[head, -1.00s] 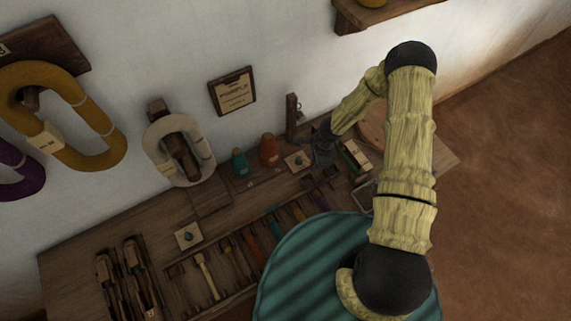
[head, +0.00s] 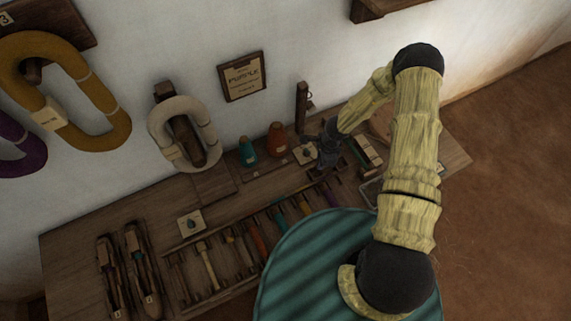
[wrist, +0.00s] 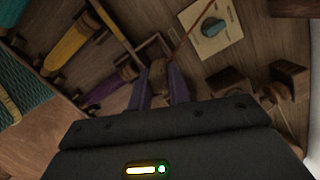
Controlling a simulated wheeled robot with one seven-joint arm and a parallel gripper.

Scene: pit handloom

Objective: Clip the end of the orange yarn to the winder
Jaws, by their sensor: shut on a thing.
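My gripper (wrist: 162,92) is shut on a small tan piece (wrist: 158,71) between its purple fingers in the wrist view. A thin orange yarn (wrist: 190,33) runs from there up past a card. In the head view my gripper (head: 328,153) is low over the back right of the bench, right of the orange cone (head: 277,139). A wooden post (head: 302,107) with a small fitting stands behind it. I cannot tell for sure which part is the winder. The yarn is too thin to see in the head view.
A teal cone (head: 248,152) stands left of the orange one. A card with a teal shape (wrist: 211,27) lies close to the fingers. Wooden blocks (wrist: 288,78) stand at the right of the wrist view. A rack of colored tools (head: 240,246) fills the bench front.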

